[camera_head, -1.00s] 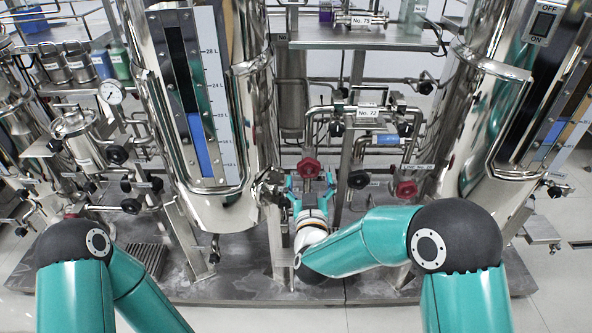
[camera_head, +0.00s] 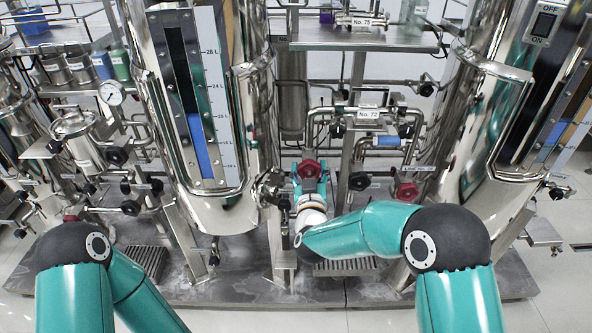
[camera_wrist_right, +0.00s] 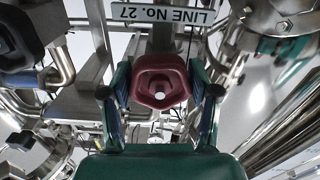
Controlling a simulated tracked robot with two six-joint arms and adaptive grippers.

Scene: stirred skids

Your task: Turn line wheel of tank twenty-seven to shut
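The line wheel (camera_wrist_right: 160,82) is a dark red handwheel with a pale centre. A plate reading LINE No. 27 (camera_wrist_right: 168,16) shows upside down just above it in the right wrist view. In the head view the red wheel (camera_head: 309,169) sits low between the two big tanks. My right gripper (camera_wrist_right: 161,92) is open, with one finger on each side of the wheel. Narrow gaps seem to show between fingers and rim; contact is hard to tell. In the head view the right gripper (camera_head: 311,185) is partly hidden behind its own wrist. My left gripper is out of view.
A second red wheel (camera_head: 406,192) is to the right and a black knob (camera_head: 359,181) between. The left tank (camera_head: 232,205) has a level gauge (camera_head: 197,100) with blue liquid. A No. 72 label (camera_head: 368,113) hangs on pipes above. Metal uprights stand close by.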

